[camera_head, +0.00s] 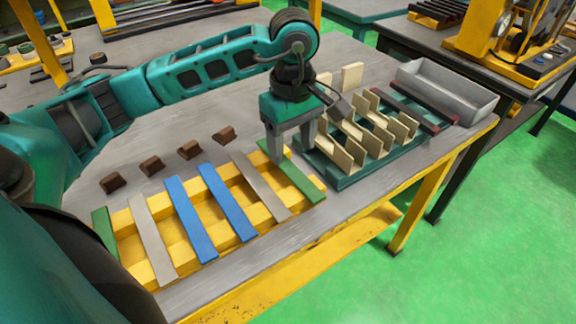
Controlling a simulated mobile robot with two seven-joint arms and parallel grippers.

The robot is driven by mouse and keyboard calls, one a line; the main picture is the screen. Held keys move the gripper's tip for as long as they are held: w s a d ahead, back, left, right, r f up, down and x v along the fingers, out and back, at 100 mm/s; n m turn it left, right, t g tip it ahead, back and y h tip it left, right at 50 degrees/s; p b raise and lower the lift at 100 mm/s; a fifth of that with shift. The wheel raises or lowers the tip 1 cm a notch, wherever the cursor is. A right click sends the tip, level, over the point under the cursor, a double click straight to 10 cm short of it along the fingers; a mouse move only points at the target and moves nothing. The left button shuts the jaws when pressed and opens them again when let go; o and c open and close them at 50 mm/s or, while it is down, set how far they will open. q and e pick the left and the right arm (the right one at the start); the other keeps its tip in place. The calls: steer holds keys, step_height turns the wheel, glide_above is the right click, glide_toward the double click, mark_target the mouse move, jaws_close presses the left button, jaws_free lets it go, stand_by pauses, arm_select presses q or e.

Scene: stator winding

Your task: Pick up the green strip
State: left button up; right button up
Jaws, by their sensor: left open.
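A green strip (303,185) lies at the right end of a yellow rack (220,178) on the table. Another green strip (104,229) lies at the rack's left end, partly hidden by my arm. Between them lie two blue strips (191,219) and two grey strips (152,239), side by side. My left gripper (292,154) points down over the far part of the right green strip, with its fingers apart and nothing seen between them. One finger hides part of that strip. I cannot tell whether the fingers touch it. My right gripper is not in view.
A green tray (345,182) with several upright cream pieces (350,135) stands close to the right of my left gripper. A grey bin (445,90) is behind it. Several brown blocks (151,165) lie behind the rack. The table's front edge is near.

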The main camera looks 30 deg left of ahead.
mark_target(289, 167)
arm_select(q)
steer(key=f, duration=0.2)
steer(key=a+f, duration=0.1)
steer(key=shift+w+f, duration=0.15)
steer(key=shift+f, duration=0.9)
steer(key=shift+c, duration=0.3)
jaws_close()
